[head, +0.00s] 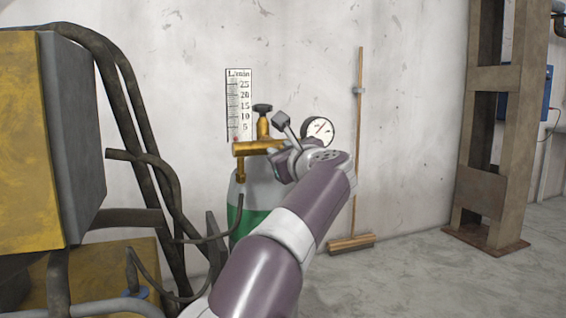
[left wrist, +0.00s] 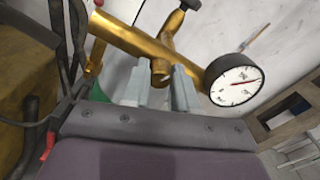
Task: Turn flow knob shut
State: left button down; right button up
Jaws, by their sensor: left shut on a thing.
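A brass regulator (head: 245,148) sits on top of a grey and green gas cylinder (head: 236,215) by the wall. My left gripper (head: 283,158) reaches it from the front, and my arm hides part of the regulator and cylinder. In the left wrist view, my two grey fingers (left wrist: 162,88) are shut on a short brass stub, which looks like the flow knob (left wrist: 160,69), one finger on each side. A round gauge (head: 318,130) is at the right of the regulator; its red needle shows in the left wrist view (left wrist: 237,85). My right gripper is out of view.
A black handwheel (head: 262,107) tops the regulator. An L/min scale (head: 238,100) hangs behind it. A yellow and grey machine (head: 75,130) with dark hoses stands close at left. A broom (head: 357,170) leans on the wall. The right floor is clear before a rusty column (head: 480,190).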

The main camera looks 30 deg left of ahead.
pick_arm(q)
jog(key=shift+f+n+b, duration=0.1)
jog(key=shift+n+b, duration=0.95)
jog(key=shift+n, duration=1.15)
jog(key=c, duration=0.9)
grip_release()
jog(key=v, duration=1.2)
jog(key=shift+s+d+b, duration=0.2)
jog(key=shift+s+b, duration=0.1)
